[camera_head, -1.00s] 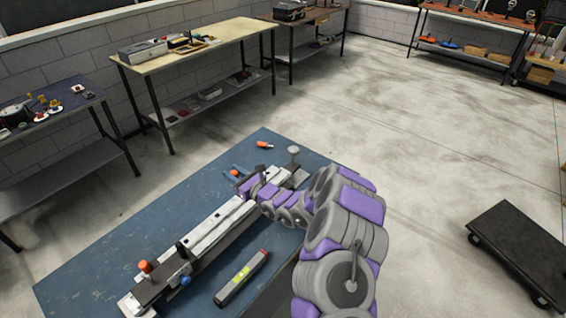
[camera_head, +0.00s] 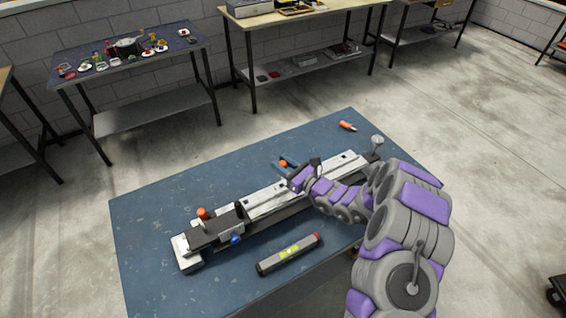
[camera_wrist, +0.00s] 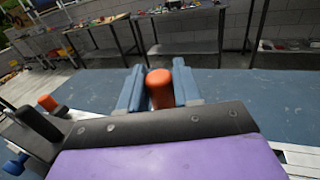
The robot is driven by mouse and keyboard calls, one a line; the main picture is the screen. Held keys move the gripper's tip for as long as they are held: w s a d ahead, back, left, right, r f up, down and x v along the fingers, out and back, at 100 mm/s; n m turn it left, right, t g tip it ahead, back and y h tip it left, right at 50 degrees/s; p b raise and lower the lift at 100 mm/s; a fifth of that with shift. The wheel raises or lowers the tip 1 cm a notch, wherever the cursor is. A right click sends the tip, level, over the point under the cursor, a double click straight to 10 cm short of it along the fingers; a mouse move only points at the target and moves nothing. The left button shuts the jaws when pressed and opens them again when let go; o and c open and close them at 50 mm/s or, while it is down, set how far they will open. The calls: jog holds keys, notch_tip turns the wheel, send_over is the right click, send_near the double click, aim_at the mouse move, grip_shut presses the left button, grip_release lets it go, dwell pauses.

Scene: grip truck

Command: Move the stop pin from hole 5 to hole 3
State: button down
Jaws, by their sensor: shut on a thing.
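My gripper (camera_wrist: 159,90) is shut on the stop pin, whose orange head (camera_wrist: 161,89) shows between the two blue fingers in the wrist view. In the head view the pin's orange head (camera_head: 283,163) is small, beside the rear edge of the long pale rail (camera_head: 268,201). The pin's lower end is hidden, and I cannot tell whether it is in a hole or clear of the rail. Hole numbers are not readable. My wrist covers part of the rail.
A dark carriage (camera_head: 216,227) with an orange knob (camera_head: 203,213) and a blue knob (camera_head: 236,239) sits at the rail's left end. A grey bar with yellow-green marks (camera_head: 290,253) lies in front. An orange-handled tool (camera_head: 347,126) lies behind. The blue table's left side is clear.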

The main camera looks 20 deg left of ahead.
jog(key=shift+a+f, duration=0.35)
jog(key=shift+f, duration=0.55)
jog(key=shift+d+f+b, duration=0.2)
jog(key=shift+f+b, duration=0.1)
jog(key=shift+f, duration=0.55)
jog(key=shift+a+f+b, duration=0.1)
jog(key=shift+f+b, duration=0.4)
jog(key=shift+f, duration=0.8)
jog(key=c, duration=0.7)
grip_release()
jog(key=p+v, duration=0.3)
jog(key=v, duration=1.4)
jog(key=shift+s+f, duration=0.1)
